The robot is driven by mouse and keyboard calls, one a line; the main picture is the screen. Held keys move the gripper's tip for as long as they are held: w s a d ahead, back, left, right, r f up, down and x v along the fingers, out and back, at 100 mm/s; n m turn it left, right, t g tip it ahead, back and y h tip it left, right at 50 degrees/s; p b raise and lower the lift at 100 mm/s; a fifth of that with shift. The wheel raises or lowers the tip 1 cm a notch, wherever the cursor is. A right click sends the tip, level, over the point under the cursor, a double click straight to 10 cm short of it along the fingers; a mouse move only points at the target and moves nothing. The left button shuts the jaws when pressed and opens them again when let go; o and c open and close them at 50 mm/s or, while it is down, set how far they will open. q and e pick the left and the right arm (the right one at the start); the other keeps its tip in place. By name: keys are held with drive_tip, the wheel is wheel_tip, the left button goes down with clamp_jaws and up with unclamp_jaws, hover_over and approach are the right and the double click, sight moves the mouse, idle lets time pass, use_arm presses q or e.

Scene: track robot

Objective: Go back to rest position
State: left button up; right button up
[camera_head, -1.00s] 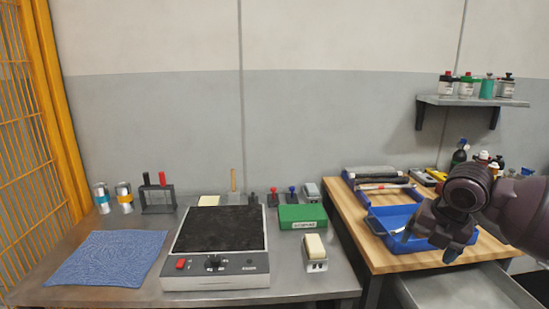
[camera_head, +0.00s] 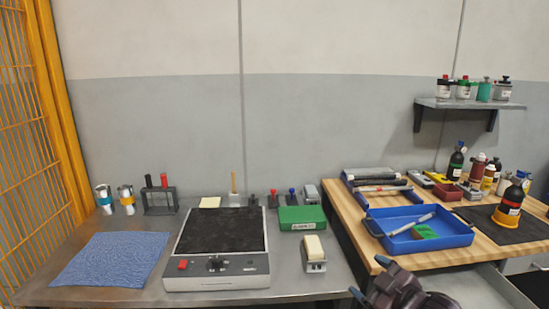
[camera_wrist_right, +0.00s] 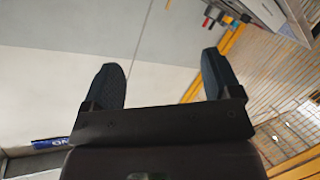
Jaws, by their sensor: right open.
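My right gripper (camera_head: 372,280) is low at the bottom edge of the head view, in front of the wooden table's front edge, and only partly visible. In the right wrist view its two dark fingers (camera_wrist_right: 160,85) stand wide apart with nothing between them. The wrist view shows the grey wall and the yellow mesh fence beyond the fingers. My left gripper is in neither view.
A blue tray (camera_head: 466,238) with a green block (camera_head: 425,232) sits on the wooden table (camera_head: 352,226), with several bottles at right. The steel table (camera_head: 130,220) holds a hot plate (camera_head: 226,283), blue cloth (camera_head: 112,260) and green box (camera_head: 302,213). An open drawer (camera_head: 470,285) lies below the wooden table.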

drive_tip(key=s+d+f+m+g+h, duration=0.1)
drive_tip(key=s+d+f+m+h, duration=0.1)
drive_tip(key=s+f, duration=0.4)
drive_tip(key=s+d+f+m+g+h+p, duration=0.1)
drive_tip(key=s+f+m, duration=0.4)
drive_tip(key=s, duration=0.9)
drive_tip(key=s+d+f+m+h+p, duration=0.1)
drive_tip(key=s+d+f+m+h, duration=0.2)
drive_tip(key=s+f, duration=0.6)
drive_tip(key=shift+s+d+f+g, duration=0.15)
drive_tip(key=shift+s+f+g, duration=0.1)
drive_tip(key=shift+s+g, duration=0.25)
drive_tip(key=shift+s+f, duration=0.1)
drive_tip(key=shift+s, duration=0.1)
drive_tip(key=shift+c, duration=0.3)
